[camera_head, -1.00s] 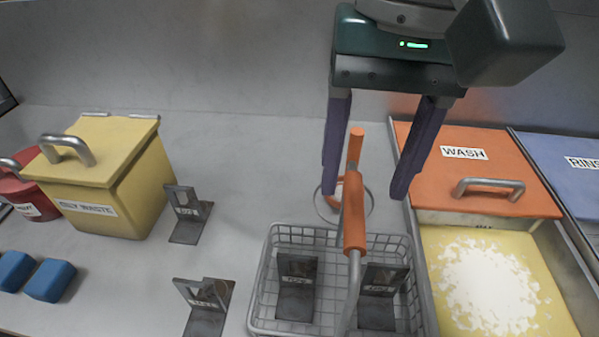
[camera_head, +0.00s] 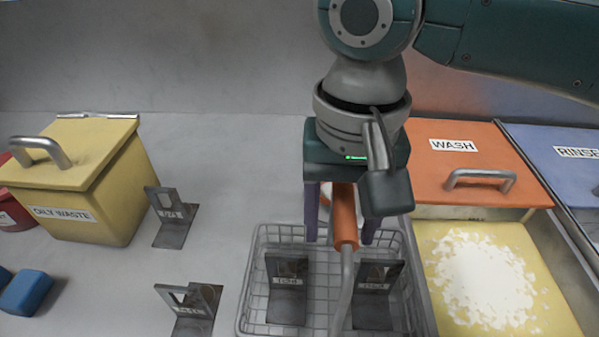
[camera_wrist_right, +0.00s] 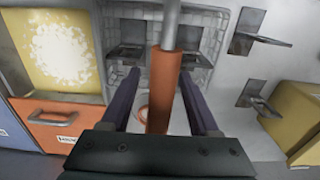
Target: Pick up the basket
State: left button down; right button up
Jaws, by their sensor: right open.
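The wire basket (camera_head: 262,240) stands on the grey bench at the lower middle of the head view. Two dark metal brackets (camera_head: 287,290) are in it. Its grey handle has an orange grip (camera_head: 344,222) that stands above the basket. My right gripper (camera_head: 341,232) is over the basket, pointing down, with one purple finger on each side of the orange grip. In the right wrist view the orange grip (camera_wrist_right: 164,85) lies between the two open fingers (camera_wrist_right: 160,95), with gaps on both sides. My left gripper is not in view.
A yellow oily waste bin (camera_head: 85,190) and two loose brackets (camera_head: 172,218) stand left of the basket. A blue block (camera_head: 27,292) is at far left. To the right are the orange-lidded wash tank (camera_head: 470,150) and a blue rinse lid (camera_head: 560,150).

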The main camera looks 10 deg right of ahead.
grip_shut()
dwell(0.4)
jog(key=shift+r, duration=0.15)
dwell(0.9)
